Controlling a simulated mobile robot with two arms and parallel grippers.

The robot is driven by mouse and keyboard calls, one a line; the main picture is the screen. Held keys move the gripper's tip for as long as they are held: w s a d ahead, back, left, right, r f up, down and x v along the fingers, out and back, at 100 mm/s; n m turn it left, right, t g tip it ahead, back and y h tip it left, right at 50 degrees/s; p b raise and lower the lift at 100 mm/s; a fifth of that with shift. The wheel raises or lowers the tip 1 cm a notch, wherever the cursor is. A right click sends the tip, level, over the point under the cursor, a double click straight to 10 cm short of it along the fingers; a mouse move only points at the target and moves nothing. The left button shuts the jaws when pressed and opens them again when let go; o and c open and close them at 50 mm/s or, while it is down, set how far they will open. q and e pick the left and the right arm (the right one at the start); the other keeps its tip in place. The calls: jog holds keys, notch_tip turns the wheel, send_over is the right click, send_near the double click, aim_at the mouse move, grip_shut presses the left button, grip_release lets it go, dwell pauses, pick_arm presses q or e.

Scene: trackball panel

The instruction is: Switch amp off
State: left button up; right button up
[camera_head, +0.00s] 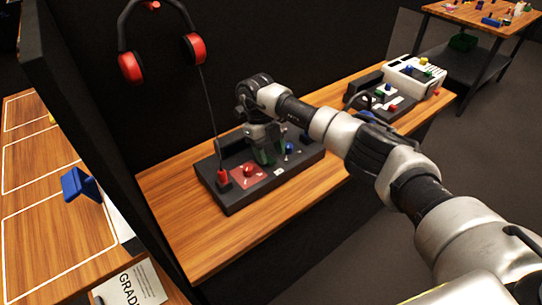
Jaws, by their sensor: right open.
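The black panel (222,200) sits on the wooden bench, with a red plug (223,179), a red plate (241,181) bearing a red ball (249,169), and a small blue knob (289,148). A cable runs from the plug up to the headphones. I cannot tell which part is the amp's switch. My right gripper (266,155) is open and points down over the middle of the panel, between the red ball and the blue knob. It hides part of the panel, and I cannot tell whether it touches it. My left gripper is out of view.
Red and black headphones (193,48) hang on the dark wall behind. A second dark panel and a white box (416,76) with coloured knobs stand farther right on the bench. The bench front (207,242) is clear. A dark partition separates another wooden table (45,235) at left.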

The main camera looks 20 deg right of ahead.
jog(key=b+v, duration=0.1)
jog(key=v, duration=0.8)
jog(key=shift+s+a, duration=0.1)
